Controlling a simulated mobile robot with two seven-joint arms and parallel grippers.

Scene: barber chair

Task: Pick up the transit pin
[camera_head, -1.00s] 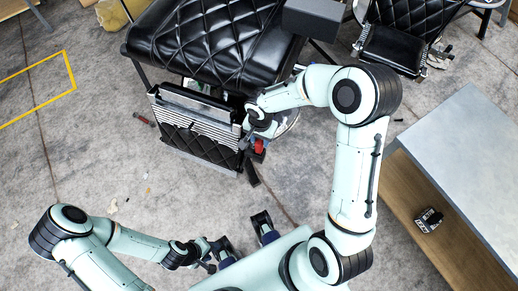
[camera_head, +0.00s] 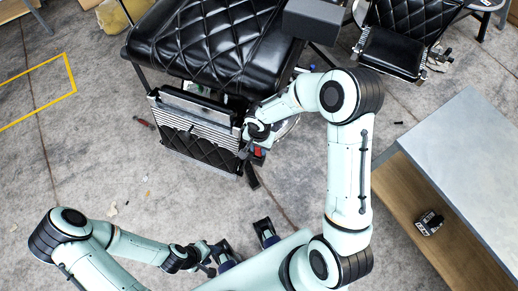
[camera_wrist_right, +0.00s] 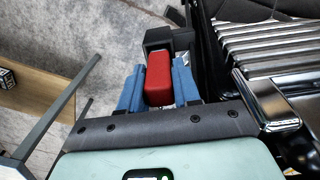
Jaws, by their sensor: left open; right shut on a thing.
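A red block-shaped piece, which looks like the transit pin (camera_wrist_right: 158,78), sits between the blue fingers of my right gripper (camera_wrist_right: 158,88) in the right wrist view. The gripper is shut on it. In the head view a bit of the red pin (camera_head: 258,153) shows beside my right gripper (camera_head: 250,151), at the right end of the chair's slatted metal footrest (camera_head: 193,122). The wrist hides most of it, and I cannot tell whether the pin is clear of the chair. My left gripper (camera_head: 242,236) is open and empty at the bottom middle, apart from the chair.
The black quilted barber chair (camera_head: 215,40) fills the top middle. A grey-topped wooden cabinet (camera_head: 470,145) stands at right, with a small dark box (camera_head: 429,222) on its lower wooden surface. A small red-and-black item (camera_head: 145,122) lies left of the footrest. Floor at left is mostly clear.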

